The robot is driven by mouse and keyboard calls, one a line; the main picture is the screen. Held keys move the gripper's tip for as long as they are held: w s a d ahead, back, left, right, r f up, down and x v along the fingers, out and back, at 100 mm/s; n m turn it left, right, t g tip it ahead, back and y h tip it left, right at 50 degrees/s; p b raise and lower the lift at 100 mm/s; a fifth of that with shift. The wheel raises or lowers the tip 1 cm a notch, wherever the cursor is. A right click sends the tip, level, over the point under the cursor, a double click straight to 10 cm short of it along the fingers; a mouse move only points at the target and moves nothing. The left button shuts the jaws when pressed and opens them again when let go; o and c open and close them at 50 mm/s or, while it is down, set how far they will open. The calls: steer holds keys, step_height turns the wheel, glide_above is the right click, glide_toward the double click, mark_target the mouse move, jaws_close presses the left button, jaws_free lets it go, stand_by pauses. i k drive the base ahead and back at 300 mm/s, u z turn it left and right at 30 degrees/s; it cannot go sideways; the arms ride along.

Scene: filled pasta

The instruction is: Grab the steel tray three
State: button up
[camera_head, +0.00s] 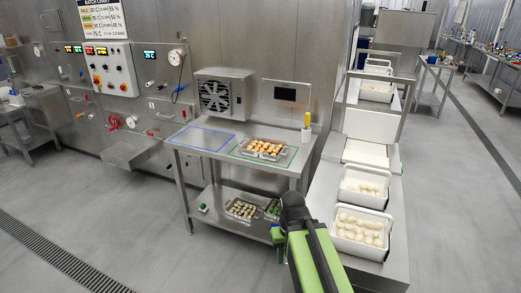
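A steel tray of orange-brown pieces (264,157) sits on top of the steel table (214,151), inside a green outlined area (236,153). A second steel tray of pale pieces (241,210) is on the table's lower shelf. A third tray with green pieces (272,209) is beside it, partly hidden by my arm. No number is readable on any tray, so I cannot tell which one is tray three. My green arm with its dark joint rises at the bottom centre, in front of the table's right end. My gripper's fingers do not show.
A blue outlined area (205,138) on the tabletop is empty. White tubs of dough balls (361,226) stand on a steel bench (396,249) at the right. A control wall (110,70) runs behind. Floor is open at left, with a drain (60,256).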

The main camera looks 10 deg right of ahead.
mark_target(272, 150)
steer(key=k, duration=0.55)
steer(key=u, duration=0.6)
steer(key=i, duration=1.85)
steer(key=u, duration=0.4)
steer(key=i, duration=1.15)
steer(key=z, duration=0.2)
